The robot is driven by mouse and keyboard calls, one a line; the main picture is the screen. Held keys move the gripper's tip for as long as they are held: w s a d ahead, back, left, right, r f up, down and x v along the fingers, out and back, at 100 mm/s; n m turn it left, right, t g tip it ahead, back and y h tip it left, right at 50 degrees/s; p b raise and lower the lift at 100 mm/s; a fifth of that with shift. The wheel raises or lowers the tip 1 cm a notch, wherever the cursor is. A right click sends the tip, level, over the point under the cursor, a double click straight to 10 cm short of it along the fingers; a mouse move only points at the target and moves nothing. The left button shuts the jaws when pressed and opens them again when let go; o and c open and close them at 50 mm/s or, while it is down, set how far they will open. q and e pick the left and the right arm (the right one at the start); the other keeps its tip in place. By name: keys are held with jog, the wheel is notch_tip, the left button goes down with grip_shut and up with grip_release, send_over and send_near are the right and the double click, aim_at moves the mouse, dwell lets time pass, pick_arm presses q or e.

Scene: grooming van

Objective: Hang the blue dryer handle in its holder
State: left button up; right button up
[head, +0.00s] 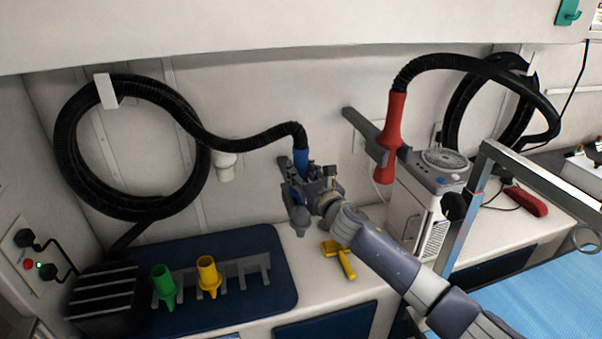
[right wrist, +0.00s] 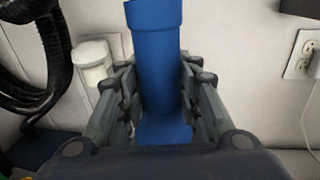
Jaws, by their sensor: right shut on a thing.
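The blue dryer handle (head: 301,162) is upright at the end of a black hose, in front of the back wall. My right gripper (head: 308,184) is shut around it. In the right wrist view the blue handle (right wrist: 158,65) stands between the two fingers. My left gripper is not in view.
A red handle (head: 394,125) hangs in a grey holder (head: 364,132) to the right. Green (head: 163,283) and yellow (head: 208,272) nozzles stand on a rack over a blue mat (head: 262,240). A yellow tool (head: 338,258) lies on the counter below my arm. A metal frame (head: 468,215) stands right.

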jog(key=shift+s+r, duration=0.15)
jog(key=shift+r, duration=0.1)
dwell(0.5)
jog(key=shift+f, duration=0.25)
dwell(0.4)
jog(key=shift+f, duration=0.4)
jog(key=shift+b, duration=0.3)
jog(key=o, duration=1.3)
